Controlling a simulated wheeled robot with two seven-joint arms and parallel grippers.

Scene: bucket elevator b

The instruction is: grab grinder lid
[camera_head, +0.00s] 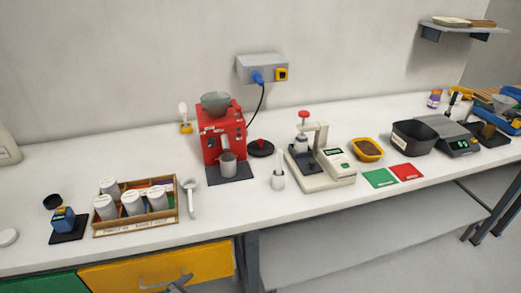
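The red grinder (223,135) stands upright near the middle of the bench, with a grey bowl-like hopper (215,103) on top. A round black disc with a small red knob (261,149) lies flat on the bench just right of the grinder; it looks like the grinder lid. A grey metal cup (228,164) sits at the grinder's front, above a dark mat (231,178). Neither of my grippers can be made out.
A wooden box of white-lidded jars (167,211) and a metal scoop (190,197) are left of the grinder. A white bottle (278,180) and a press-like device (327,176) stand to the lid's right. A black cable hangs behind the lid from the wall socket (262,69).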

